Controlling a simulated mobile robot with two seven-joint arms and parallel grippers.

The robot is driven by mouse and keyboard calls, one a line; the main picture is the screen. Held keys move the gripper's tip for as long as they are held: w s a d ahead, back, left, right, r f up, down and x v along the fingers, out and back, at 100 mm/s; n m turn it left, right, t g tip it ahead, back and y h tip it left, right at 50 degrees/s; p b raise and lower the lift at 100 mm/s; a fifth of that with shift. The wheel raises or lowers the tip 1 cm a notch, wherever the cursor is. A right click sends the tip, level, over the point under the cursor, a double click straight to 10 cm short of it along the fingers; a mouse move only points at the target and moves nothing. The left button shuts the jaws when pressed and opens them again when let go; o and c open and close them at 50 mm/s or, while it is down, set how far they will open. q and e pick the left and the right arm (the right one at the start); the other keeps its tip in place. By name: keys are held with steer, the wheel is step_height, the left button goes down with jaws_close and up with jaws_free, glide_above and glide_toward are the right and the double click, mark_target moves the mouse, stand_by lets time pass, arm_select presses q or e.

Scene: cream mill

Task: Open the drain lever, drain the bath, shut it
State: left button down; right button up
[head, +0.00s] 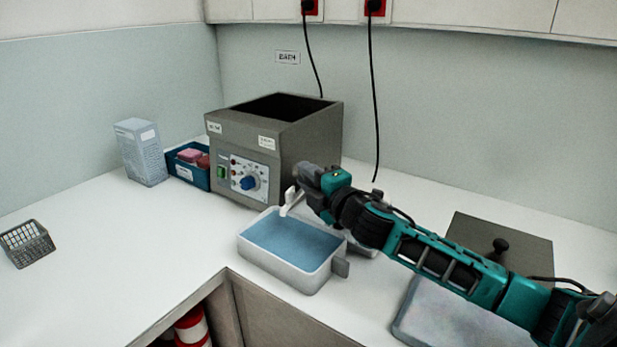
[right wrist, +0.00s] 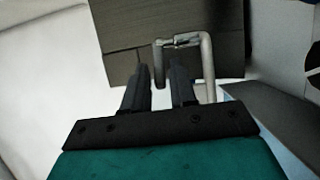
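The bath (head: 290,150) is a grey box with an open top, its inside dark and its water level not visible. A pale drain pipe (head: 291,199) leaves its front right side above a white tub (head: 318,280) holding blue liquid. My right gripper (right wrist: 160,72) is open beside the bath's side wall. In the right wrist view a bent metal lever (right wrist: 182,41) shows at the pipe (right wrist: 208,65), and its hanging end lies between the fingertips, without clear contact. In the head view the arm hides the lever. My left gripper is out of view.
A dark lid with a black knob (head: 501,245) lies on the counter at right. A blue box (head: 190,170) of pink items, a tall carton (head: 141,151) and a wire basket (head: 27,243) stand at left. The front-left counter is clear.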

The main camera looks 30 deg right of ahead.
jaws_close()
steer(key=shift+s+d+n+g+y+p, duration=0.1)
steer(key=shift+d+n+g+y, duration=0.25)
steer(key=shift+n+y, duration=0.6)
steer(key=shift+w+d+n+g+y+p, duration=0.1)
steer(key=shift+d+n+y, duration=0.35)
steer(key=shift+y, duration=0.95)
steer(key=shift+s+d+n+g+y+p, duration=0.1)
steer(key=shift+d+n+g+y, duration=0.2)
steer(key=shift+n+y, duration=0.7)
steer(key=shift+o, duration=1.3)
jaws_free()
steer(key=shift+s+d, duration=0.1)
